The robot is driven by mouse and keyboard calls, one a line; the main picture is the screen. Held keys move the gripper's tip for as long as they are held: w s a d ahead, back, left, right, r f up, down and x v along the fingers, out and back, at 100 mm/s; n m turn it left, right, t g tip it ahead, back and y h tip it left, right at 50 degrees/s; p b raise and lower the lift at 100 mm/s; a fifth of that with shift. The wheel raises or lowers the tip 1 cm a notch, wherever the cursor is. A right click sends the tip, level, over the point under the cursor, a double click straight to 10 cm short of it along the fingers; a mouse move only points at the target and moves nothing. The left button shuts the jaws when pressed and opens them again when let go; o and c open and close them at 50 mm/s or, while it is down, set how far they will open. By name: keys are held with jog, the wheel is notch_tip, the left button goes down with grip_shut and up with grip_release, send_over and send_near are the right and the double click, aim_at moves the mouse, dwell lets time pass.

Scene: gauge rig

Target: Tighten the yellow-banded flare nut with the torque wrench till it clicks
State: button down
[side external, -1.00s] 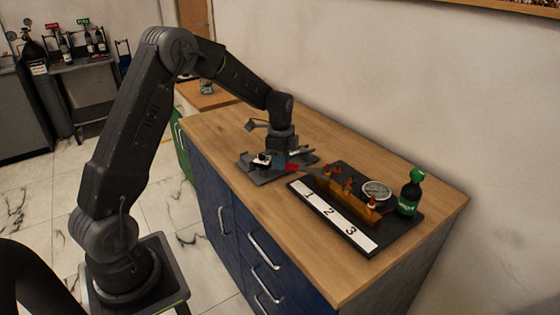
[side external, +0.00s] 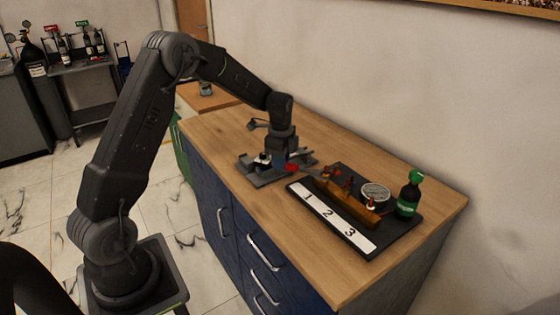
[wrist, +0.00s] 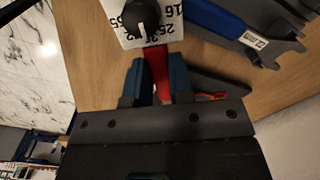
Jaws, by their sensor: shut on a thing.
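My gripper (wrist: 157,82) has blue fingers, shut on a red handle (wrist: 157,62) that runs between them in the wrist view. I take this for the torque wrench. In the side view my gripper (side external: 284,160) is low over the left half of the bench, and the red part (side external: 293,168) shows beside it. The brass block (side external: 345,199), with several small red-topped fittings, stands to the right on a black board marked 1, 2, 3 (side external: 328,215). The yellow band is too small to tell, so I cannot say which fitting is the banded nut.
A white dial box with a black knob (wrist: 141,16) is just ahead of my fingers. A blue-handled wrench (wrist: 222,18) lies to its right. A grey tray (side external: 262,180) lies under my gripper. A round gauge (side external: 375,192) and a green-capped bottle (side external: 409,195) stand by the block.

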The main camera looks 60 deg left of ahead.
aim_at(262, 162)
jog(key=shift+w+a+m, duration=0.25)
jog(key=shift+a+m, duration=0.15)
jog(key=shift+s+d+n, duration=0.75)
jog(key=shift+s+n, duration=0.05)
jog(key=shift+n, duration=0.1)
dwell(0.6)
jog(key=shift+a, duration=0.1)
jog(key=shift+s+a, duration=1.55)
jog(key=shift+a, duration=0.3)
jog(key=shift+r, duration=2.4)
